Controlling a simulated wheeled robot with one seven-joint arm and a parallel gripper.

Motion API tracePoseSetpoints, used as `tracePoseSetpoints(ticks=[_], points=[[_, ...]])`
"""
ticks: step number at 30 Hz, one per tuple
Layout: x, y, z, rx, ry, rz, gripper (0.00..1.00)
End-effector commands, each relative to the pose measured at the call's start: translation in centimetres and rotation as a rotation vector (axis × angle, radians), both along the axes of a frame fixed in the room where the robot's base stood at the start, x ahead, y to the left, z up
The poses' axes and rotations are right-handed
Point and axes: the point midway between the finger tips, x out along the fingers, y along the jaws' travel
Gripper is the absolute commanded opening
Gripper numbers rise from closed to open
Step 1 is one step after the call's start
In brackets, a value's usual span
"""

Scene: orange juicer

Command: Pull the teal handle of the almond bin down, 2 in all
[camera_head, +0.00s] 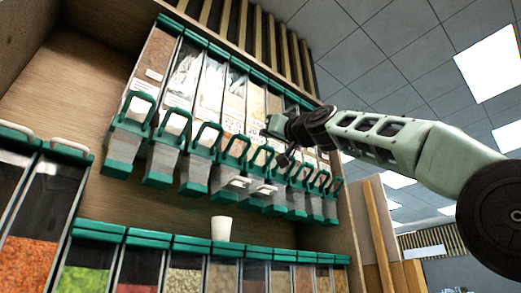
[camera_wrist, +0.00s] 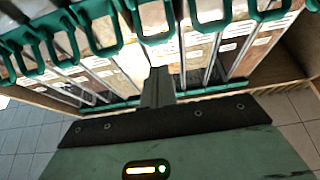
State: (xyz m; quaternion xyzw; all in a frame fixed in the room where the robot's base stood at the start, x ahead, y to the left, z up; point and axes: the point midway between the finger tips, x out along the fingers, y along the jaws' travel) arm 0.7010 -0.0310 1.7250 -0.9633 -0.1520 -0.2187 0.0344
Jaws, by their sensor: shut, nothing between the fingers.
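A row of clear dispenser bins with teal handles hangs on the upper shelf. The labels are too small to read, so I cannot tell by name which one is the almond bin. My gripper (camera_head: 267,131) is shut and empty in front of the middle-right bins. In the wrist view my gripper (camera_wrist: 158,72) has its closed fingers just below a teal handle (camera_wrist: 153,38) in the picture. I see no clear contact with it. That handle's bin is partly hidden behind the fingers. Another teal handle (camera_head: 234,149) stands to the left of my gripper in the head view.
A white cup (camera_head: 221,228) stands on top of the lower bins, below the upper row. A lower row of bins (camera_head: 145,239) with teal lids runs along the bottom. A wooden side panel (camera_head: 379,234) stands at the right. Open room lies to the right.

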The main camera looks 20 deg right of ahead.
Motion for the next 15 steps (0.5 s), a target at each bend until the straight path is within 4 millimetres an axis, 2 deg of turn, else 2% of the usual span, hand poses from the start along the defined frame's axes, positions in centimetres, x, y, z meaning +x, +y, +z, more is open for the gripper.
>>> tracePoseSetpoints(ticks=[1, 6, 15], points=[[-0.5, -0.2, -0.7, 0.0, -0.001, -0.001, 0.0], [-1.4, -0.5, -1.1, -0.001, 0.001, 0.0, 0.0], [-1.6, -0.5, -1.0, 0.0, 0.001, 0.0, 0.0]])
